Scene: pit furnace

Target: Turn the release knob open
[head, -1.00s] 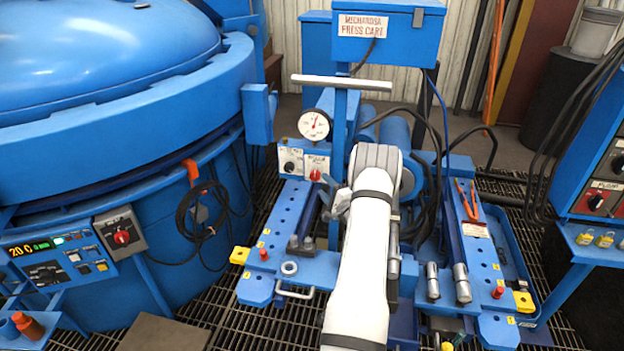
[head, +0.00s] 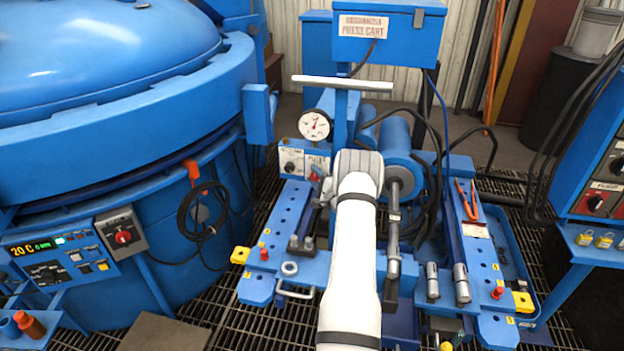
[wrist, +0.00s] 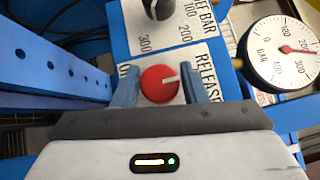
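The red release knob (wrist: 157,86) sits on a white plate lettered RELEASE (wrist: 206,74) in the wrist view. Its white pointer line points to the right, toward the lettering. My gripper (wrist: 159,68) is open, with one blue finger on each side of the knob. A narrow gap seems to show at the left finger; I cannot tell whether the right finger touches. In the head view my gripper (head: 319,187) is at the knob's panel and mostly covers the knob; the arm hides part of the cart behind it.
A black knob (wrist: 158,8) on a bar scale is just above the release knob. A round pressure gauge (wrist: 281,54) stands to the right, also visible in the head view (head: 314,125). The cart's white handle bar (head: 342,83) crosses above. The blue furnace (head: 90,60) fills the left.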

